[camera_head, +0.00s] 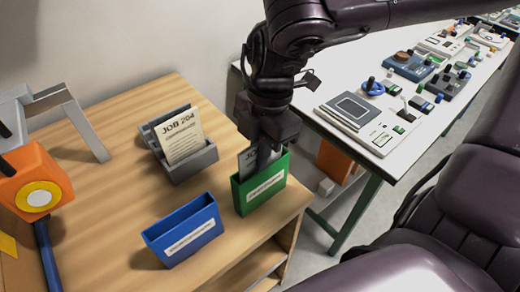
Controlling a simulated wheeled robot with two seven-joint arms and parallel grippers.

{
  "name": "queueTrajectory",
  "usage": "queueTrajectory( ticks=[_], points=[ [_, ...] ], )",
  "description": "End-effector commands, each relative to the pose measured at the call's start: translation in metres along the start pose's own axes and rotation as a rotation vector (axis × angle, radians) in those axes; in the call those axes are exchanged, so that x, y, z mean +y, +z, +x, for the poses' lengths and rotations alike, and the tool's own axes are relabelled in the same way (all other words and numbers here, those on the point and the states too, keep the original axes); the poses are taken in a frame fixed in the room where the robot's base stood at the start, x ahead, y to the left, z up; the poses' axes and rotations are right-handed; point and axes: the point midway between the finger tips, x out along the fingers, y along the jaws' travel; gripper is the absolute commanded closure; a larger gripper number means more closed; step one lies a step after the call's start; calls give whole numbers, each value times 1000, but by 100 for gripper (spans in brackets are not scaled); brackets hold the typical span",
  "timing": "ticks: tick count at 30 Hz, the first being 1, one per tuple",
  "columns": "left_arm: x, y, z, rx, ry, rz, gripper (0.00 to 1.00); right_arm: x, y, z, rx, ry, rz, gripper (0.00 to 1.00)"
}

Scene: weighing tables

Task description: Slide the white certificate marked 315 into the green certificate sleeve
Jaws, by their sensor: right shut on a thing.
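The green certificate sleeve (262,193) stands upright near the right edge of the wooden table. My right gripper (266,150) is directly above it, pointing down and shut on a certificate (246,161). This certificate looks grey in shadow and shows letters like "JO"; its number is hidden by the gripper. Its lower part is hidden behind the green sleeve's front wall, and it appears to be in the sleeve's mouth; how deep I cannot tell. Another certificate, marked JOB 204 (181,136), leans in a grey holder (193,163). My left gripper is not in view.
An empty blue sleeve (184,232) stands in front, left of the green one. An orange block with a yellow disc (38,185) and a grey frame (85,125) are at the left. A white table (320,85) with scales and several small items is at the right.

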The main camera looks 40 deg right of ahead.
Motion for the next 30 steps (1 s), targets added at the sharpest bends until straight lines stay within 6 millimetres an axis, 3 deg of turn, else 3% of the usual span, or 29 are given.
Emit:
queueTrajectory(
  ticks=[3, 4, 9, 20, 30],
  points=[
    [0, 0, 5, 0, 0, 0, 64, 0, 1, 5, 0, 0, 0, 100],
    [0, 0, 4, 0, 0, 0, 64, 0, 1, 4, 0, 0, 0, 92],
    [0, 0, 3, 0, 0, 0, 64, 0, 0, 3, 0, 0, 0, 70],
    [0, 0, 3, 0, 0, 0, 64, 1, 0, -3, 0, 3, 0, 69],
    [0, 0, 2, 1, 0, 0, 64, 1, 1, -58, -2, 4, 1, 69]
  ],
)
